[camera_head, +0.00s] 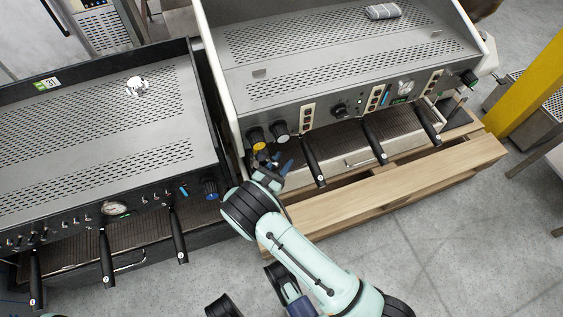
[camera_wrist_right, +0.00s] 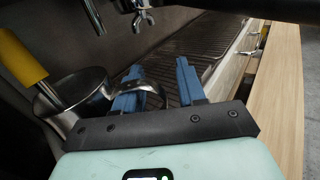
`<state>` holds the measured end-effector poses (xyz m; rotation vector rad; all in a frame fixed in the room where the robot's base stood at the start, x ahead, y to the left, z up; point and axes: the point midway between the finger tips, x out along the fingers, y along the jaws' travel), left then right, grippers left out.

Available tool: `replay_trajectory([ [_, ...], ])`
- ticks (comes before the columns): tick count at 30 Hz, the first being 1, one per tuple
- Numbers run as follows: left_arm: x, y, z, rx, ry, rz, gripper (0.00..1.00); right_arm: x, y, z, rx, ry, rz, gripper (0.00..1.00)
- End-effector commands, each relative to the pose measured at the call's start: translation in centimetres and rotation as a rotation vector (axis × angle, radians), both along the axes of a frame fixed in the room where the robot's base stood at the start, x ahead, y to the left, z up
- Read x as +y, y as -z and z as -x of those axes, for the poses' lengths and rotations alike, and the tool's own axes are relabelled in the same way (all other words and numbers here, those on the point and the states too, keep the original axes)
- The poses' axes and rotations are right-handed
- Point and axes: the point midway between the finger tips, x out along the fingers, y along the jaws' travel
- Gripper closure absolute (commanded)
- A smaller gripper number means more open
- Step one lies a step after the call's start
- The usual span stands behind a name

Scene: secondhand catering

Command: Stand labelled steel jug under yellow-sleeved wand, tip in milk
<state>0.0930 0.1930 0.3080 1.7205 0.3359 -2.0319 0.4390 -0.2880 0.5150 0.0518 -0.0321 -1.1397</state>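A steel jug (camera_wrist_right: 75,92) stands at the left in the right wrist view, its loop handle (camera_wrist_right: 150,82) pointing towards my gripper. The yellow-sleeved wand (camera_wrist_right: 20,60) slants down over the jug, and its lower end appears to pass inside the rim; its tip and any milk are hidden. The yellow sleeve also shows in the head view (camera_head: 259,146). My right gripper (camera_wrist_right: 160,85) is open, its blue fingers apart, with the end of the handle between them. It shows in the head view (camera_head: 279,166) too. No label is readable. My left gripper is not in view.
The pale steel espresso machine (camera_head: 340,70) stands on a wooden base (camera_head: 400,190); a black machine (camera_head: 100,140) stands close on its left. Portafilter handles (camera_head: 313,160) jut forward. A spout (camera_wrist_right: 95,15) hangs above the drip grate (camera_wrist_right: 195,50).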

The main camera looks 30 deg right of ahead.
Motion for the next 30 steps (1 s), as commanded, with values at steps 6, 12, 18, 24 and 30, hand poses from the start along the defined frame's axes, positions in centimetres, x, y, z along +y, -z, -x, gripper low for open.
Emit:
replay_trajectory([
  [6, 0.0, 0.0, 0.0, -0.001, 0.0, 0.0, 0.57, 0.2, 0.1, 0.1, 0.004, -0.001, -0.001, 0.6],
  [12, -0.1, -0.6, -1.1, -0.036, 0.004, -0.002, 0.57, 2.4, 0.0, 1.0, 0.004, -0.005, -0.001, 0.6],
  [18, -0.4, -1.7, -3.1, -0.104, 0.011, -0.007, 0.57, 6.5, -0.1, 2.9, 0.003, -0.005, -0.002, 0.6],
  [24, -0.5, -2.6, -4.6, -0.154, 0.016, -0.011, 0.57, 10.1, -0.1, 4.6, 0.001, -0.004, 0.0, 0.6],
  [30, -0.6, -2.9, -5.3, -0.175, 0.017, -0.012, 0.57, 11.9, 0.0, 5.5, 0.001, -0.001, 0.0, 0.6],
])
